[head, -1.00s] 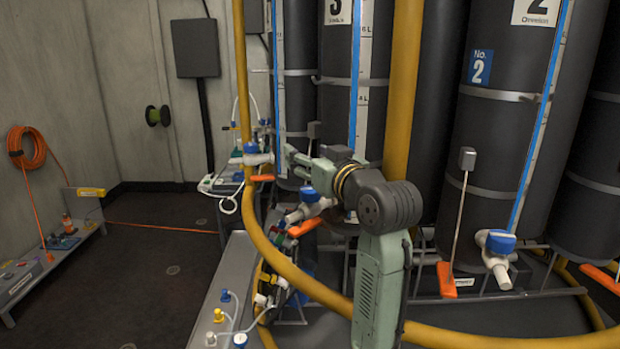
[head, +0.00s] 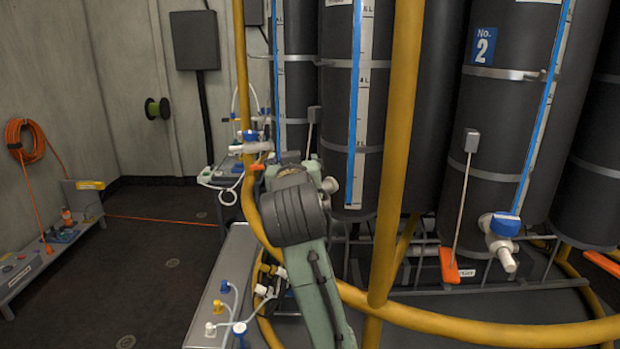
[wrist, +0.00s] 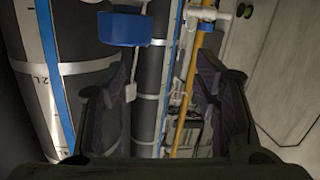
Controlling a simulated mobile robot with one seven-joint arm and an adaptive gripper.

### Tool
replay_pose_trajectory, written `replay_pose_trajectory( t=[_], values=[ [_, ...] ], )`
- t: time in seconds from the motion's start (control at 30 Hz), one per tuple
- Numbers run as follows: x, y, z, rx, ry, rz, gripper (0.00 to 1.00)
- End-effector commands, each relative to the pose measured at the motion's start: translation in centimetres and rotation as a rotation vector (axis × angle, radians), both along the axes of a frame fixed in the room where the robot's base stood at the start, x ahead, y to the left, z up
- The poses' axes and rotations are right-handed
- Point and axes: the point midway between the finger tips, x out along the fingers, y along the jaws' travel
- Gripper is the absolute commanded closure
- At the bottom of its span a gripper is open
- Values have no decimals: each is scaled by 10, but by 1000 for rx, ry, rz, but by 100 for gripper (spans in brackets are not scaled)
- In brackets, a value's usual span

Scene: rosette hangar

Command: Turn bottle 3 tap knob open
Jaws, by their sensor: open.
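Bottle 3 appears to be the dark cylinder (head: 337,120) with a blue stripe and scale, behind my arm in the head view. Its tap is mostly covered by my arm there; a small white piece (head: 330,185) beside the arm may be part of it. In the wrist view a blue tap knob (wrist: 122,28) shows at the upper left, above and beyond the left finger; I cannot tell for certain that it is bottle 3's. My gripper (wrist: 158,90) is open, with nothing between its dark fingers. It is mostly hidden behind the arm in the head view.
Bottle 2 (head: 490,140) has a blue-knobbed tap (head: 505,224) at right. Another blue-knobbed tap (head: 250,135) is at left. A yellow pipe (head: 397,130) rises right of my arm, and a yellow hose (head: 470,335) curves low in front. The floor (head: 165,255) at left is mostly clear.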

Motion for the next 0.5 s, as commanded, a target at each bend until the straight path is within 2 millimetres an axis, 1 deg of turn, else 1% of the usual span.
replay_pose_trajectory(
  t=[0.03,0.1,0.2,0.3,0.4,0.5],
  values=[
    [-12,5,-12,-4,-13,-65,44],
    [-28,6,-19,6,-36,-153,44],
    [-51,6,-26,35,-72,-254,44],
    [-69,5,-30,65,-105,-322,44],
    [-78,3,-32,86,-122,-359,44],
    [-77,1,-31,91,-127,-373,44]
  ],
)
